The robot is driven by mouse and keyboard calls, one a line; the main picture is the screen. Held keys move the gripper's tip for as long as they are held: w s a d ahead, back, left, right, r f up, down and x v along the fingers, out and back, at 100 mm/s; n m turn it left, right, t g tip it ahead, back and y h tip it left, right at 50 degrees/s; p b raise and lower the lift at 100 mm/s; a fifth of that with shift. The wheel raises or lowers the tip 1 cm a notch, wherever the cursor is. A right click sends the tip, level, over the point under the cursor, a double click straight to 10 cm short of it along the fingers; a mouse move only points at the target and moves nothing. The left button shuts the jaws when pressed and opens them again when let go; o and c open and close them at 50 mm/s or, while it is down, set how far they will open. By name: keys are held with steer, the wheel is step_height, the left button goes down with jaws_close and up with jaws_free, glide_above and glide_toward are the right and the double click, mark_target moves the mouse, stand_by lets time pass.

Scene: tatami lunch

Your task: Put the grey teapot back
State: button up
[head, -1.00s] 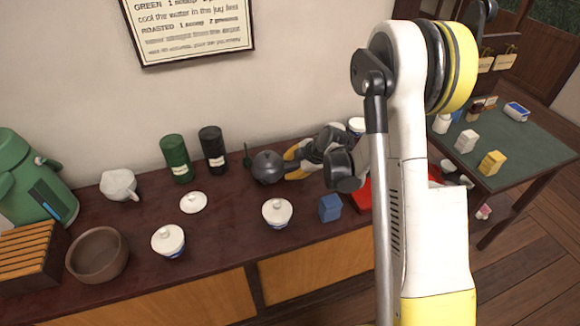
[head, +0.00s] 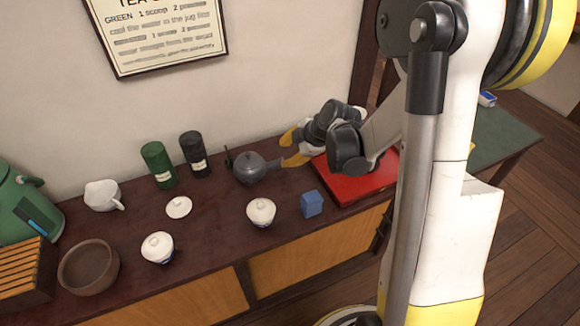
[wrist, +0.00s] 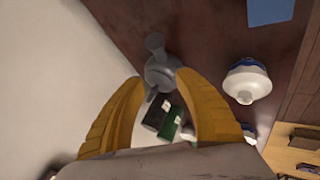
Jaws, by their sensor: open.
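The grey teapot (head: 248,170) stands upright on the dark wooden counter, its side handle pointing right toward my gripper. My gripper (head: 291,148) is open just right of the teapot, with nothing held. Its lower yellow finger looks close to the handle end; I cannot tell whether they touch. In the wrist view the teapot (wrist: 160,72) lies just beyond and between the open yellow fingertips (wrist: 160,82). The wrist itself is above the red tray (head: 365,190), hiding part of it.
The counter (head: 215,235) holds a black canister (head: 194,155), green canister (head: 158,165), white jug (head: 103,195), white lid (head: 179,207), lidded cups (head: 261,212) (head: 157,247), brown bowl (head: 88,268) and blue box (head: 312,204). The wall stands close behind.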

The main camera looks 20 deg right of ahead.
steer(key=s+a+r+m+h, duration=0.2)
steer(key=s+a+r+m, duration=0.4)
steer(key=s+r, duration=0.4)
steer(key=s+a+r+m+h, duration=0.1)
steer(key=s+r+m, duration=0.3)
steer(key=s+m, duration=0.5)
steer(key=s, duration=0.3)
steer(key=shift+s+a+r+m, duration=0.2)
steer(key=shift+s+r+m, duration=0.05)
steer(key=shift+r+m, duration=0.05)
